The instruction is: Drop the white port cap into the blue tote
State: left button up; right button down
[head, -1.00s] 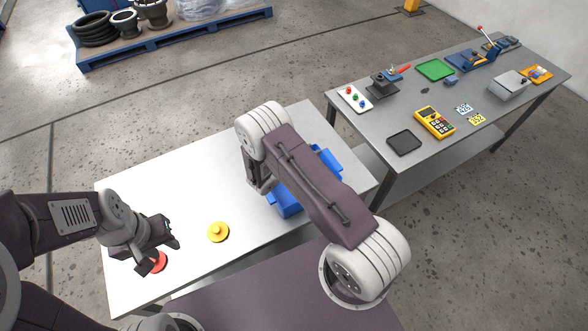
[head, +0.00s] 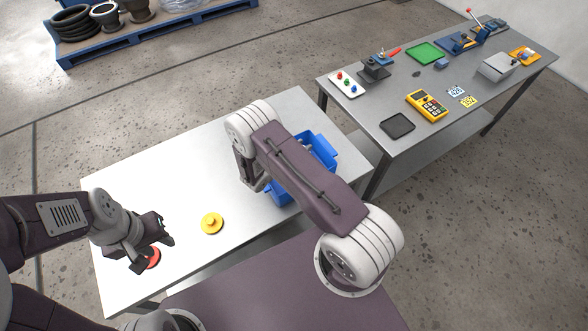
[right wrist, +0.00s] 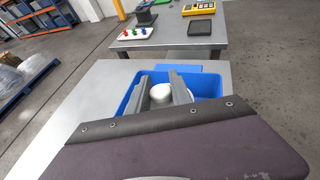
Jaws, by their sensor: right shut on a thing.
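The white port cap (right wrist: 161,91) is between the two fingers of my right gripper (right wrist: 160,86) in the right wrist view. The gripper is shut on it. The blue tote (right wrist: 206,82) lies below and around the fingers in that view, and the cap appears over its opening. In the head view the blue tote (head: 322,146) is partly hidden behind my right arm, and the cap is hidden there. My left gripper (head: 153,252) is open over the left end of the white table, above a red cap (head: 152,259).
A yellow cap (head: 212,223) lies on the white table (head: 175,175). A grey workbench (head: 385,105) at the right holds a yellow meter (head: 427,105), a black tray (head: 397,125) and other items. A blue pallet (head: 160,30) with rings stands behind on the floor.

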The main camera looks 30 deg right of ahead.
jog(key=c, duration=1.1)
grip_release()
jog(key=shift+d, duration=0.1)
jog(key=shift+a, duration=0.2)
jog(key=b+v, duration=0.3)
jog(key=v, duration=0.6)
jog(key=shift+d, duration=0.1)
jog(key=shift+r, duration=0.1)
